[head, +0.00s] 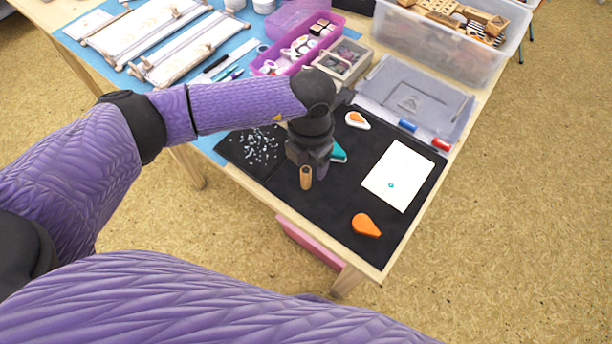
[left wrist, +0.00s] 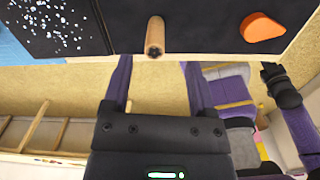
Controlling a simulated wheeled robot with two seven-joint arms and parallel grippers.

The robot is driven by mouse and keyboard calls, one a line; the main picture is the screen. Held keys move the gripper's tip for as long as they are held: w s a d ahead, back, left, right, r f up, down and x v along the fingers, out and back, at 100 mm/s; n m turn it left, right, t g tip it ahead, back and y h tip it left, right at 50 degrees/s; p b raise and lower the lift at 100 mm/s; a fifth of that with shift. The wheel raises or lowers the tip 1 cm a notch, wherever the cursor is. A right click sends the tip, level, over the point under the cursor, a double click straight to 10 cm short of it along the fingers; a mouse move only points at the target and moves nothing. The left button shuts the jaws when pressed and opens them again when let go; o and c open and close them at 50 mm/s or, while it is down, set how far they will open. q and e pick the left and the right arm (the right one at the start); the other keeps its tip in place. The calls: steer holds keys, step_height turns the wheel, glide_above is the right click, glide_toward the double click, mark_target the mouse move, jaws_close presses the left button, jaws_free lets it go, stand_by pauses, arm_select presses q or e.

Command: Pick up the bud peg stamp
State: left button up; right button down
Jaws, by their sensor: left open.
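A short wooden peg (head: 306,177), which I take for the bud peg stamp, is on the black mat (head: 345,218) near its front edge. In the left wrist view the peg (left wrist: 155,34) shows a dark mark on its near end. My left gripper (head: 314,166) is open, close to the peg in the head view. In the left wrist view its two purple fingers (left wrist: 156,66) are spread wide, with the peg beyond them, centred on the gap and not held. A dark hand on a purple arm, likely my right gripper (left wrist: 281,87), shows at the right; its jaws are unclear.
A white sheet (head: 398,176) with a small teal mark, an orange inkpad (head: 366,225) and an orange-and-white one (head: 357,120) lie on the mat. A teal item (head: 339,153) is partly hidden behind my gripper. A pink box (head: 290,55) and clear bin (head: 460,35) stand farther back.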

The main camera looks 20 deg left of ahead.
mark_target(306, 179)
arm_select(q)
steer(key=f+b, duration=0.1)
steer(key=f, duration=0.1)
steer(key=f+b, duration=0.1)
steer(key=f, duration=0.5)
steer(key=shift+a+b, duration=0.4)
steer(key=shift+c, duration=0.9)
steer(key=c, duration=0.7)
jaws_close()
arm_select(e)
steer(key=f, duration=0.1)
steer(key=s+d+f, duration=0.1)
steer(key=f, duration=0.1)
steer(key=shift+s+d+g, duration=0.25)
steer(key=shift+d+g, duration=0.05)
steer(key=shift+d, duration=0.05)
